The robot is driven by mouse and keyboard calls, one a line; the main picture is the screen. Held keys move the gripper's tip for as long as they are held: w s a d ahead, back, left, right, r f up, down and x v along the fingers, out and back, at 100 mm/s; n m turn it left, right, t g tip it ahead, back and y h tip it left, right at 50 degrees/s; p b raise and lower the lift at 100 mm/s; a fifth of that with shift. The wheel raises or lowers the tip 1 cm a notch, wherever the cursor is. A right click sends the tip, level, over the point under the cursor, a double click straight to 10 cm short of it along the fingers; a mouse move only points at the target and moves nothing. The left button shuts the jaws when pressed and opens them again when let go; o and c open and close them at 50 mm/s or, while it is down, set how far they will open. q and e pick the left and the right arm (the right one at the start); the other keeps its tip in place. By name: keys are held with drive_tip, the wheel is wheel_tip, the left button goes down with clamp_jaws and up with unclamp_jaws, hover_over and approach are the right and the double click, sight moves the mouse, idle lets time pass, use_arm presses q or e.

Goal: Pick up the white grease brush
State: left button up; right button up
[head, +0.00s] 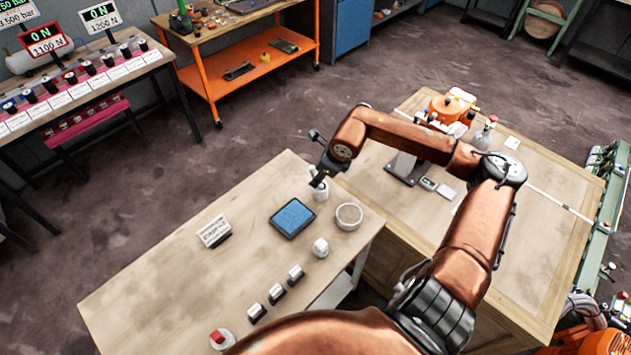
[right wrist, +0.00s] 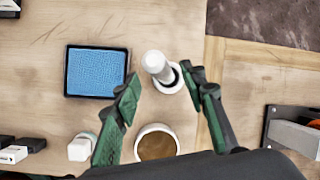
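The white grease brush (right wrist: 154,62) appears as a white upright cylinder with a rounded top, seen from above in the right wrist view. It stands in or on a round white base (right wrist: 173,85) with a dark inside; the bristles cannot be seen. In the head view the white piece (head: 320,192) is partly covered by my right gripper (head: 318,173). My right gripper (right wrist: 161,80) is open, one green-padded finger on each side of the brush, with gaps to both. My left gripper is not in view.
A blue pad in a black frame (head: 292,218) lies left of the brush. A white bowl with brown contents (head: 348,216) stands close by. A small white knob (head: 320,248), several black-and-white blocks and a sign (head: 214,231) share the table (head: 150,290). A second bench (head: 540,250) adjoins.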

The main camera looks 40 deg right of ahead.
drive_tip(key=x, duration=0.3)
drive_tip(key=shift+d+r, duration=0.1)
drive_tip(key=shift+d, duration=0.05)
drive_tip(key=shift+w+f, duration=0.3)
drive_tip(key=shift+f, duration=0.15)
drive_tip(key=c, duration=0.9)
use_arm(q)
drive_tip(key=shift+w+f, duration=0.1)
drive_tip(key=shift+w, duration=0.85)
use_arm(e)
clamp_jaws()
